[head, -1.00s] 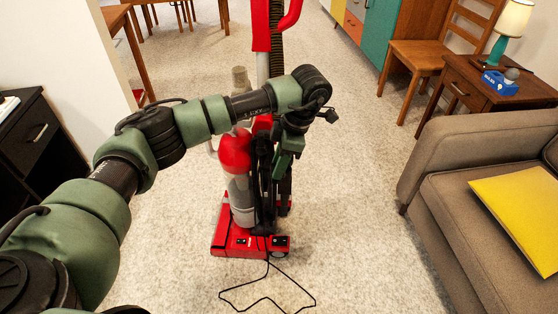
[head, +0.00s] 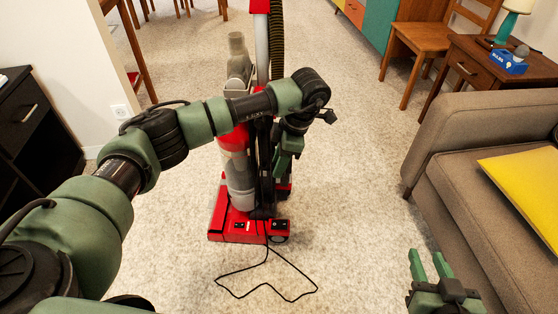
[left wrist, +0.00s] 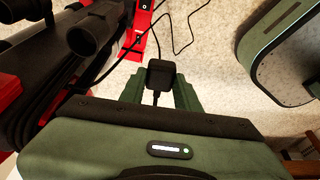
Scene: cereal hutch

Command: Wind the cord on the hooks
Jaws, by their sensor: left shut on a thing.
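A red upright vacuum (head: 232,222) stands on the carpet, with a clear canister and a ribbed black hose. A thin black cord (head: 237,297) runs from its base and lies in a loose loop on the floor. My left gripper (head: 281,176) is beside the vacuum's right side, pointing down. In the left wrist view it is shut on a black plug (left wrist: 160,75), with cord trailing from it. My right gripper (head: 430,262) is at the lower right, open and empty, near the sofa. I cannot make out the cord hooks; my left arm hides part of the vacuum.
A brown sofa (head: 455,135) with a yellow cushion (head: 525,185) bounds the right side. A black cabinet (head: 35,130) stands at the left. A side table (head: 485,75) and wooden chair (head: 425,45) are behind. Carpet between vacuum and sofa is clear.

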